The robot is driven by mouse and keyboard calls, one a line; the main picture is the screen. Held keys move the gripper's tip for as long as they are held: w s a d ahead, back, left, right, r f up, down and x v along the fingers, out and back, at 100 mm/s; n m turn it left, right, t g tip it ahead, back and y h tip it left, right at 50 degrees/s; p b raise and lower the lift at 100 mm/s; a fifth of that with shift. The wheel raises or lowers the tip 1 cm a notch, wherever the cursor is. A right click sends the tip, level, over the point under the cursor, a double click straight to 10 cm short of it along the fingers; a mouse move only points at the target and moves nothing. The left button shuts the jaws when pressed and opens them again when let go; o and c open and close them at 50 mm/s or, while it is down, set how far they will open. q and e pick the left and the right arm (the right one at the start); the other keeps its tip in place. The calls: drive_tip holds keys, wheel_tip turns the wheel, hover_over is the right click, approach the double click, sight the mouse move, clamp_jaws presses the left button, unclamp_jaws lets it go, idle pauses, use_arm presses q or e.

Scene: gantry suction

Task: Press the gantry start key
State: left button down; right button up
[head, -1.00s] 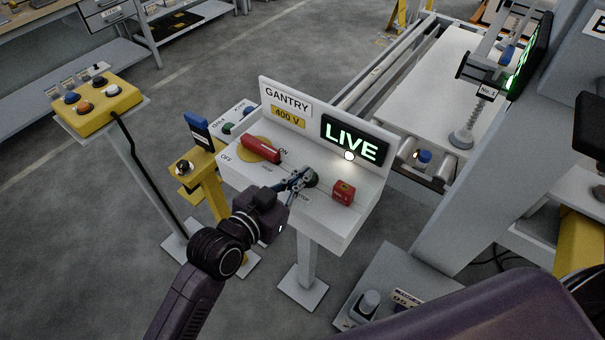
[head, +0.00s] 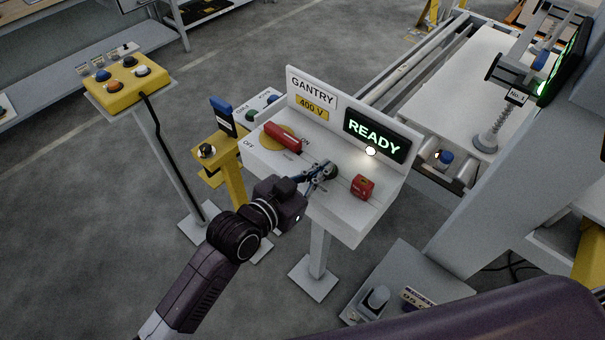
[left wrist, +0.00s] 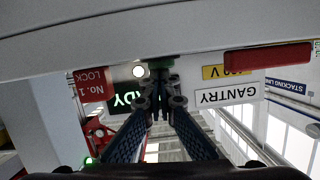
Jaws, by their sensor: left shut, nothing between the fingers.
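The gantry console (head: 343,205) is a pale box on a post with a back panel marked GANTRY and 400 V. Its display (head: 375,136) reads READY in green. My left gripper (head: 327,173) is shut and empty, with its fingertips at the round start key between the red handle and the red block. The fingers partly hide the key, which looks dark in the head view. My right gripper is out of view.
On the console are a red handle (head: 283,137) near ON, a lit white lamp (head: 370,150) and a red lock block (head: 363,186). A yellow button box (head: 126,98) stands left on a post. A yellow stand (head: 213,165) is close beside the console.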

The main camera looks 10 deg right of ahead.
use_arm(q)
wheel_tip(320, 180, up, 3)
drive_tip(key=shift+f+p, duration=0.15)
drive_tip(key=shift+p, duration=0.45)
drive_tip(key=v, duration=0.2)
drive_tip(key=b+v, duration=0.1)
drive_tip(key=v, duration=0.1)
drive_tip(key=shift+s+d+b, duration=0.1)
drive_tip(key=shift+s+b, duration=0.2)
drive_tip(key=shift+s, duration=0.1)
drive_tip(key=v, duration=0.2)
drive_tip(key=b+v, duration=0.1)
drive_tip(key=v, duration=0.2)
drive_tip(key=shift+a+r, duration=0.35)
drive_tip(key=shift+r, duration=0.05)
use_arm(e)
drive_tip(key=shift+s+d+f, duration=0.1)
drive_tip(key=shift+s+f, duration=0.3)
drive_tip(key=shift+s, duration=0.05)
drive_tip(key=shift+a, duration=0.2)
